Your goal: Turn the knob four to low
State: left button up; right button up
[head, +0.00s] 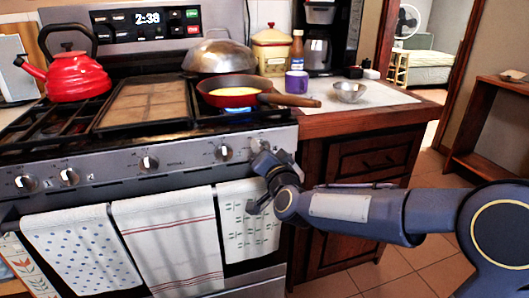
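The stove front (110,175) carries a row of several silver knobs. The knob fourth from the left (223,152) sits below the red pan. The rightmost knob (258,145) is just above my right gripper. My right gripper (257,184) reaches in from the right, in front of the stove's right end. Its fingers are spread apart, one up near the rightmost knob and one lower over the right towel, with nothing between them. It is to the lower right of the fourth knob, apart from it. The knob markings are too small to read. My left gripper is not in view.
A red pan (225,98) sits on the right burner, its handle jutting right over the counter. A red kettle (75,77) stands at the back left. Towels (170,240) hang below the knobs. A purple mug (297,82) and metal bowl (349,91) stand on the counter.

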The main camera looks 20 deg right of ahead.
jog(key=shift+f, duration=0.1)
jog(key=o, duration=1)
jog(key=shift+c, duration=0.2)
jog(key=s+p, duration=0.1)
jog(key=s, duration=0.6)
jog(key=shift+s, duration=0.4)
jog(key=shift+d, duration=0.1)
